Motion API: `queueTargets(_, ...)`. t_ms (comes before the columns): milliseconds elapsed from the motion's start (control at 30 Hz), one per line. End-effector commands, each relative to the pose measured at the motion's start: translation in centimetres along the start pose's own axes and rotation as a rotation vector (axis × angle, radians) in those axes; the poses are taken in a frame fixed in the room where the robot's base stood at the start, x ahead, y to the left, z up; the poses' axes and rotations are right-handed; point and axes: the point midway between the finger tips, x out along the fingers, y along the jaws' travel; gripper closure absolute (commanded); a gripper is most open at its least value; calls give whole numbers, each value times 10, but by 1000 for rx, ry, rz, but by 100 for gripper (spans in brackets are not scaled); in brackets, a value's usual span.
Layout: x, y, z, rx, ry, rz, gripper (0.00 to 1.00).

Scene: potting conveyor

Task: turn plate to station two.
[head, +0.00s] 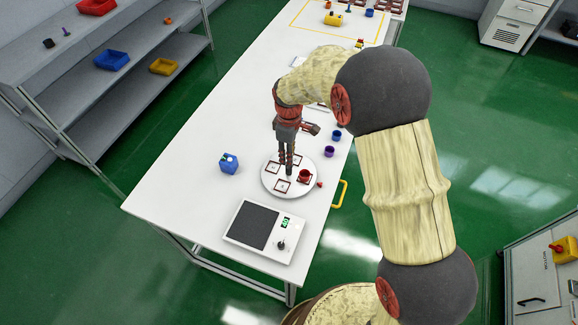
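A round white plate (270,187) lies on the long white table, with several red-outlined square stations marked on it. A dark red cup (305,176) stands on the plate's right side, on one of the squares. A small red knob (320,184) shows at the plate's right edge. My gripper (288,170) points down over the plate's middle, with its two fingers close together. A dark upright piece shows at the fingertips. At this size I cannot tell whether the fingers are closed on it or touch the plate. Any station numbers are too small to read.
A scale (262,231) with a dark pan lies in front. Purple (329,152) and blue (337,135) cups stand right of my gripper. A yellow handle (340,194) juts from the table's right edge.

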Motion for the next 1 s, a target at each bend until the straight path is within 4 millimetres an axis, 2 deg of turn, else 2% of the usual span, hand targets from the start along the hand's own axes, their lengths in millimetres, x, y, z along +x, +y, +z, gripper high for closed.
queueTargets(100, 0, 1, -1, -87, 3, 4, 73)
queueTargets(267, 4, 1, -1, -138, 3, 4, 73)
queueTargets(700, 64, 1, 0, -138, 2, 3, 73)
queueTargets(1000, 78, 1, -1, -137, 3, 5, 73)
